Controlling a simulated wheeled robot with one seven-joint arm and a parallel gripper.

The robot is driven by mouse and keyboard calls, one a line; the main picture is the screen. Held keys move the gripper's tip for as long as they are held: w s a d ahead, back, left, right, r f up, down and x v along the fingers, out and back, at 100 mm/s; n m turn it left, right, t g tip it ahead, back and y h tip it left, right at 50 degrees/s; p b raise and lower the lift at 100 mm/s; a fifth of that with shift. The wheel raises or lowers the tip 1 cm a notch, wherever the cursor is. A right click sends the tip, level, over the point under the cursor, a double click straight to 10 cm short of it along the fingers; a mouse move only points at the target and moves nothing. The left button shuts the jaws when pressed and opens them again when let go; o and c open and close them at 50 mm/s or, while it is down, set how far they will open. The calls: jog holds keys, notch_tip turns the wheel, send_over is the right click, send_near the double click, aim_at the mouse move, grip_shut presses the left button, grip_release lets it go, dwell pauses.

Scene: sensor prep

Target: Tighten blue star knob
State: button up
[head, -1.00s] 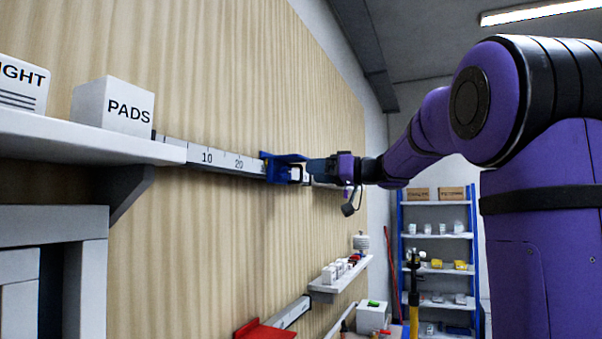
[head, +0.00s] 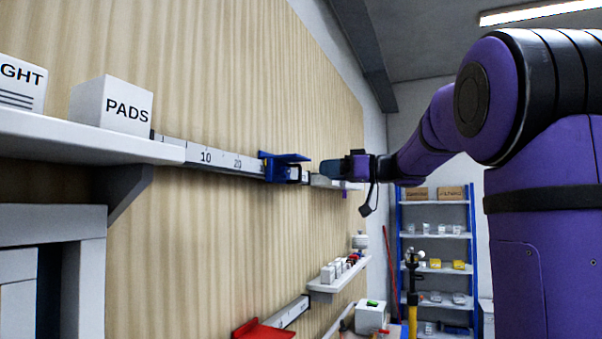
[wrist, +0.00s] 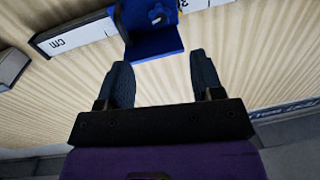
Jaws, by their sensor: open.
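A blue slider bracket (head: 283,166) sits on the white ruled rail (head: 215,158) on the wooden wall.
A white shelf (head: 80,137) with a PADS box (head: 112,104) juts out at the left. A lower white shelf (head: 338,276) holds several small items. A second rail with a red piece (head: 262,330) is below.

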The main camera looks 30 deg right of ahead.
aim_at(287, 172)
jog(key=shift+n, duration=0.9)
jog(key=x, duration=1)
jog(key=shift+w+a, duration=0.2)
jog(key=shift+w, duration=0.1)
jog(key=shift+c, duration=0.4)
jog(key=c, duration=0.8)
jog(key=shift+f+m, duration=0.1)
jog(key=shift+m, duration=0.3)
jog(key=shift+c, duration=0.2)
jog(key=shift+m, duration=2.6)
jog(key=o, duration=0.9)
